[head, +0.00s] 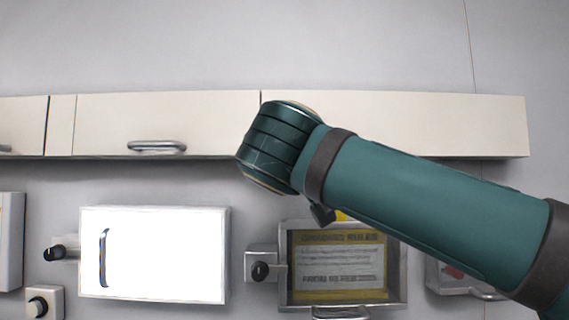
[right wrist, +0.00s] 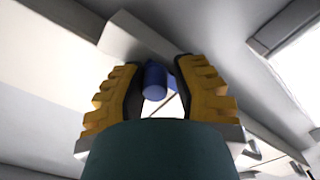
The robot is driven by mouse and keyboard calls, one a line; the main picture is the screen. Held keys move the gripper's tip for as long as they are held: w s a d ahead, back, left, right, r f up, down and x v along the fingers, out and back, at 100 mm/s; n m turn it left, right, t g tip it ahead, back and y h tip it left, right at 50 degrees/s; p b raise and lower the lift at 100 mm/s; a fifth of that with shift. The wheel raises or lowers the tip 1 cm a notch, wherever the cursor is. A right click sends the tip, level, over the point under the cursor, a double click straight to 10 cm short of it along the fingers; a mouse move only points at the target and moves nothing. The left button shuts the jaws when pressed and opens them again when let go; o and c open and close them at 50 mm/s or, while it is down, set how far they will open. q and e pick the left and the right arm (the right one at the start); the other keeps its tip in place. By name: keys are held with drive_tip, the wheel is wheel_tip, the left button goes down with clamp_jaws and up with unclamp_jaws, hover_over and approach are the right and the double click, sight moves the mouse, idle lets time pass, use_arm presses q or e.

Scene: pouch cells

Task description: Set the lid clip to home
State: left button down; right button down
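Which fitting is the lid clip I cannot tell for sure. In the head view a small plate with a black knob (head: 261,270) sits at the left edge of a framed yellow-and-grey panel (head: 393,262). A similar black knob (head: 56,252) sits left of a bright white box (head: 165,280). My right arm crosses in front of the wall from the right, and its gripper is mostly hidden there. In the right wrist view my right gripper (right wrist: 157,88) has its yellow fingers apart. A blue cylinder (right wrist: 154,84) shows between them; contact is unclear. My left gripper is not in view.
Cream wall cabinets (head: 180,110) with a metal handle (head: 157,147) run above. A round knob on a white plate (head: 38,305) is at lower left. Another grey fitting (head: 448,281) is partly hidden below my forearm. The wall above is bare.

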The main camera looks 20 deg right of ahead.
drive_tip(key=shift+s+d+r, duration=0.2)
drive_tip(key=shift+r, duration=0.05)
drive_tip(key=a, duration=0.2)
drive_tip(key=w+a, duration=0.1)
drive_tip(key=a, duration=0.1)
drive_tip(key=shift+w, duration=0.1)
drive_tip(key=c, duration=0.8)
unclamp_jaws()
drive_tip(key=shift+a, duration=0.1)
drive_tip(key=shift+c, duration=0.2)
drive_tip(key=shift+w+a+f, duration=0.1)
drive_tip(key=shift+w, duration=0.2)
drive_tip(key=v, duration=1.2)
drive_tip(key=shift+s, duration=0.1)
